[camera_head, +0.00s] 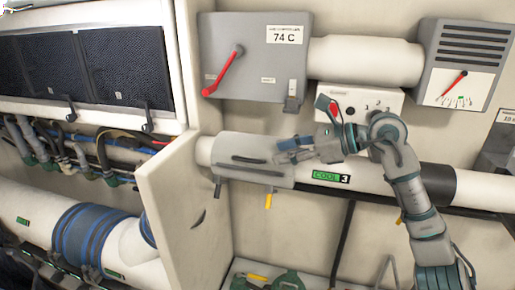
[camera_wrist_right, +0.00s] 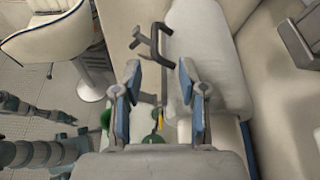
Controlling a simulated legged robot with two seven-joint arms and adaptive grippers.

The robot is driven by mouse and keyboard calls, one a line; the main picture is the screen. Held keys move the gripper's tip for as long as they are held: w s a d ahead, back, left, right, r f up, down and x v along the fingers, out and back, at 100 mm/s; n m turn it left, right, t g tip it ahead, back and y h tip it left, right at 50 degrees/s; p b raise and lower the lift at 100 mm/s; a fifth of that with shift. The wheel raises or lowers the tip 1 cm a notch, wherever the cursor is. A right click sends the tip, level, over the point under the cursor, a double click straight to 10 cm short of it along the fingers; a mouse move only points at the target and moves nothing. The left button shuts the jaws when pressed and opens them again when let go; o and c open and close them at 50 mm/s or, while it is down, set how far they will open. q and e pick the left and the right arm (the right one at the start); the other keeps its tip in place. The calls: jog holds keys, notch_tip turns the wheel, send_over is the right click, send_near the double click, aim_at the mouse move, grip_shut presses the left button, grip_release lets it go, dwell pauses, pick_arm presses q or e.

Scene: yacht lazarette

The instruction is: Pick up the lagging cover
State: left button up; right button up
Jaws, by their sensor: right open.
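The lagging cover (camera_head: 252,158) is a pale grey curved shell around the left part of the white pipe, with a dark bar handle (camera_head: 250,166) along its front and a yellow-tipped latch (camera_head: 268,200) below. My right gripper (camera_head: 284,151) is open at the cover's right end, its fingers pointing left toward the handle. In the right wrist view, the blue-padded fingers (camera_wrist_right: 158,82) stand apart with nothing gripped. A dark bent handle (camera_wrist_right: 160,45) shows beyond them; whether they touch the cover cannot be told. My left gripper is not in view.
The pipe (camera_head: 390,181) runs right past a green "COOL 3" label (camera_head: 331,176). Above are a grey box (camera_head: 255,70) with a red lever, a white knob panel (camera_head: 365,104) and a gauge box (camera_head: 462,65). A white partition (camera_head: 180,200) stands close left of the cover.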

aim_at(249, 160)
jog(key=x, duration=0.4)
jog(key=shift+a, duration=0.1)
jog(key=shift+a+f, duration=0.15)
jog(key=shift+a, duration=0.25)
jog(key=p+x, duration=0.1)
jog(key=x, duration=0.3)
jog(key=shift+d+f, duration=0.1)
jog(key=shift+f, duration=0.1)
jog(key=shift+a, duration=0.3)
jog(key=c, duration=0.7)
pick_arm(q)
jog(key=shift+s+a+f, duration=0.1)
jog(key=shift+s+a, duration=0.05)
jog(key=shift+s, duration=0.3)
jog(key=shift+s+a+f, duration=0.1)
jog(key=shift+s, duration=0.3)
pick_arm(e)
grip_shut()
